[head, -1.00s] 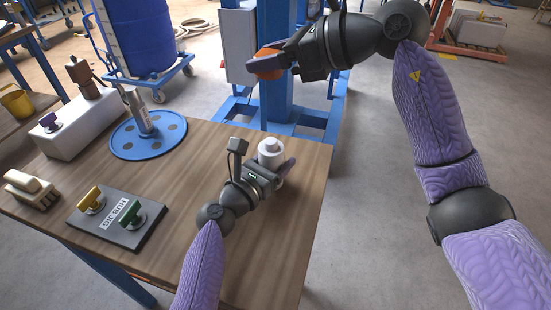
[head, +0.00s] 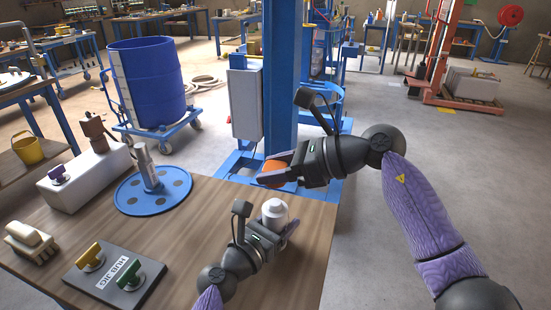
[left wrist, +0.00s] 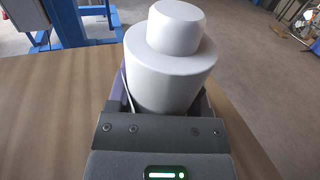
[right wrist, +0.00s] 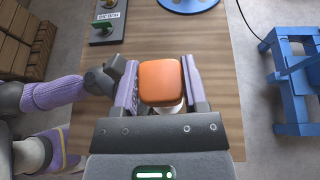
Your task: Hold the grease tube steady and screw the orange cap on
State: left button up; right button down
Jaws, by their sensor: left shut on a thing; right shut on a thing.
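The white grease tube (head: 274,217) stands upright near the table's right end. Its narrower round top is bare in the left wrist view (left wrist: 175,30). My left gripper (head: 282,230) is shut around the tube's body. My right gripper (head: 272,176) is shut on the orange cap (head: 276,166) and holds it above the tube, with a gap between them in the head view. In the right wrist view the orange cap (right wrist: 160,82) sits between both fingers, with a bit of white showing just beyond its lower edge. The cap's underside is hidden.
On the wooden table (head: 190,245) are a blue disc with a grey post (head: 153,192), a plate with yellow and green knobs (head: 115,278), a brush (head: 31,242) and a white block (head: 85,180). A blue column (head: 280,80) stands behind the table.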

aim_at(275, 202)
jog(key=shift+f, duration=1.85)
jog(key=shift+f, duration=1.05)
jog(key=c, duration=0.7)
grip_release()
jog(key=shift+c, duration=0.2)
jog(key=c, duration=0.6)
jog(key=shift+o, duration=0.2)
jog(key=m+t+h, duration=0.1)
jog(key=m+t, duration=0.1)
jog(key=shift+s+m+t, duration=0.1)
jog(key=shift+m+t, duration=0.2)
jog(key=shift+m+t+h, duration=0.3)
jog(key=shift+m+t, duration=0.2)
jog(key=shift+t, duration=0.1)
